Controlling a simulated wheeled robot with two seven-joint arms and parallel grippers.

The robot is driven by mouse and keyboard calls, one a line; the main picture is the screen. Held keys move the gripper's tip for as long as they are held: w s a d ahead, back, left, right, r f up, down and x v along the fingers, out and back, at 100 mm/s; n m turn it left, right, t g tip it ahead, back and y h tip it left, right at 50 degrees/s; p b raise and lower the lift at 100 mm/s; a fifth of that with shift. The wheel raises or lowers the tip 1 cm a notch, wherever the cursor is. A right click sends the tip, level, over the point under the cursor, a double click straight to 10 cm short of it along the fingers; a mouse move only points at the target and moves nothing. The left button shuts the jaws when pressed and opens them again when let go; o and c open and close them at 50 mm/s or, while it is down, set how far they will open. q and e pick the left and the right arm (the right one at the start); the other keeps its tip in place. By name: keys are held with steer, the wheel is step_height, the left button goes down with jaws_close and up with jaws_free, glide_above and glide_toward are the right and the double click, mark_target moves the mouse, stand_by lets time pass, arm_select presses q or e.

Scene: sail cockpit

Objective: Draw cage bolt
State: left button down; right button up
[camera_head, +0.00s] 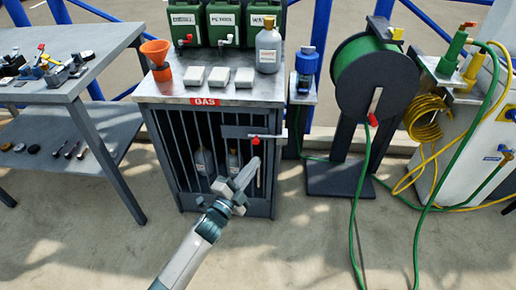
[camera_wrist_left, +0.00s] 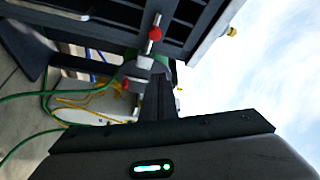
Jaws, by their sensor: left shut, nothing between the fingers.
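The dark barred gas cage (camera_head: 172,150) stands in the middle of the head view under a steel top with a red GAS label. Its bolt (camera_head: 268,137) lies across the upper right of the front, with a red knob (camera_head: 255,140). The red knob (camera_wrist_left: 155,33) also shows in the left wrist view, on a pale rod. My left gripper (camera_head: 252,164) is in front of the cage, just below the knob, with its fingers shut and empty. A small gap shows between fingertips and knob. My right gripper is not in view.
Grey bottles (camera_head: 203,162) stand inside the cage. An orange funnel (camera_head: 157,58), pale blocks and a bottle (camera_head: 267,48) sit on top. A tool table (camera_head: 85,80) is at left. A green hose reel (camera_head: 375,75) is at right, its hose trailing over the floor.

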arm_select(q)
steer(key=shift+w, duration=0.1)
steer(key=w, duration=0.9)
steer(key=shift+d+f+b, duration=0.2)
steer(key=shift+d+b, duration=0.15)
steer(key=shift+d, duration=0.1)
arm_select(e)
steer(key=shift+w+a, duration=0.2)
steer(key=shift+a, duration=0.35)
arm_select(q)
steer(key=shift+w, duration=0.1)
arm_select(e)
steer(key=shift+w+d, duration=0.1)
arm_select(q)
steer(key=shift+a, duration=2.55)
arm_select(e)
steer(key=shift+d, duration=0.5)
arm_select(q)
steer(key=shift+p, duration=0.3)
